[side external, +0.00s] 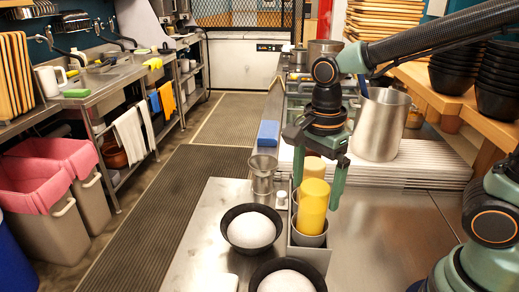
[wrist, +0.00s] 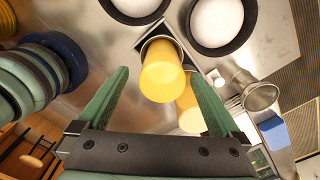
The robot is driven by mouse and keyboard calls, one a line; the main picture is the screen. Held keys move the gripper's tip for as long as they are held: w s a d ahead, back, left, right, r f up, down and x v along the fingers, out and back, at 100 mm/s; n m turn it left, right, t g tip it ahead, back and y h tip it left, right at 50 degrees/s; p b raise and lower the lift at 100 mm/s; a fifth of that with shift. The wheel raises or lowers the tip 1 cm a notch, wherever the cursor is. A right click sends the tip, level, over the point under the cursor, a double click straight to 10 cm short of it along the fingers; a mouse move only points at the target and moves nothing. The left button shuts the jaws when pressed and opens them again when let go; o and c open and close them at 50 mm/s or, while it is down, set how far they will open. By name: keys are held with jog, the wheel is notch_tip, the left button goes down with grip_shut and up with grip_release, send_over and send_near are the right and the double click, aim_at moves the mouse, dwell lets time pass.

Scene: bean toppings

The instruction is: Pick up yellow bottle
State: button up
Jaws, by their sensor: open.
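Two yellow bottles stand upright in a metal holder (side external: 308,258) on the steel counter. The nearer bottle (side external: 313,208) is in front of the farther bottle (side external: 315,168) in the side view. In the wrist view, one yellow bottle (wrist: 162,72) lies between the fingers, and the other (wrist: 189,112) is partly hidden behind it and near the right finger. My gripper (side external: 316,196) is open and points down over the bottles, with its green fingers on either side. It also shows in the wrist view (wrist: 158,76). I cannot tell whether a finger touches a bottle.
Two black bowls with white contents stand beside the holder, one at its left (side external: 227,226) and one in front (side external: 260,276). A metal cup (side external: 262,176) and a small white shaker (side external: 282,200) are close by. A large steel pot (side external: 381,125) stands behind at right.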

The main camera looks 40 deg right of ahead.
aim_at(311, 207)
jog(key=shift+w+f, duration=0.2)
jog(key=shift+f, duration=2.85)
jog(key=c, duration=0.7)
